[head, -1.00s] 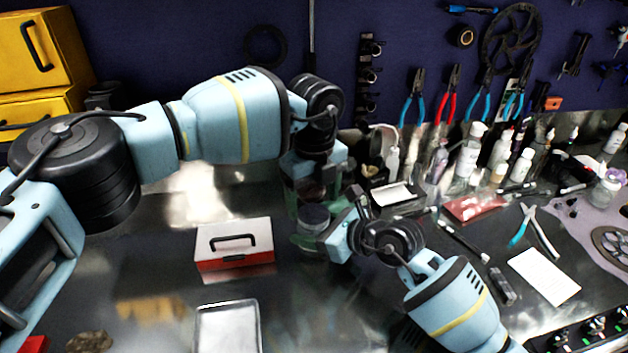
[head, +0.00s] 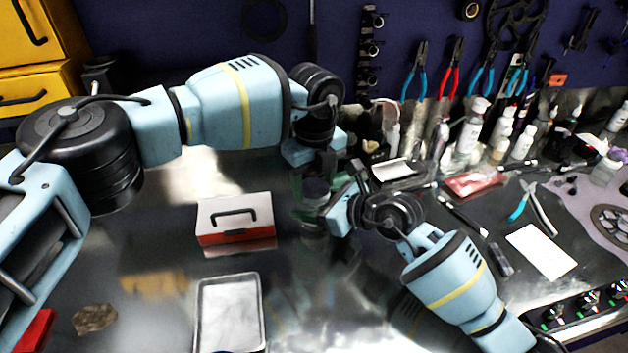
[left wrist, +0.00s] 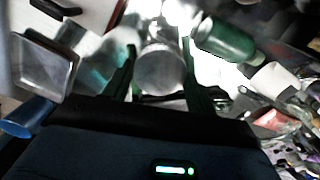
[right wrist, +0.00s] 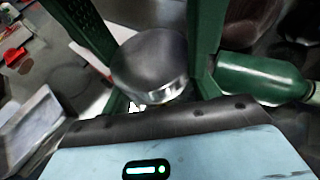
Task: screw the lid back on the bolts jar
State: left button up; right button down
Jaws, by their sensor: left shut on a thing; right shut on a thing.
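The bolts jar (head: 311,217) stands upright on the bench in the middle of the head view, its glass body partly hidden by my right gripper. Its round dark lid (head: 315,188) is on top; the lid also shows as a grey disc in the left wrist view (left wrist: 160,70) and with a silver rim in the right wrist view (right wrist: 150,60). My left gripper (head: 314,176) reaches over from behind, its green fingers shut on the lid's sides. My right gripper (head: 322,208) comes from the right, apparently shut on the jar body below the lid. Whether the thread is engaged is not visible.
A red and white box (head: 235,220) and a metal tray (head: 230,278) lie left of the jar. A green bottle (right wrist: 265,75) is close by in the right wrist view. Bottles (head: 470,130), pliers (head: 535,208) and a white card (head: 541,250) occupy the right side.

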pick_arm(q)
jog(key=shift+m, duration=1.7)
jog(key=o, duration=1.1)
jog(key=shift+c, duration=0.2)
jog(key=shift+r, duration=0.1)
jog(key=shift+r, duration=2.2)
jog(key=shift+c, duration=0.4)
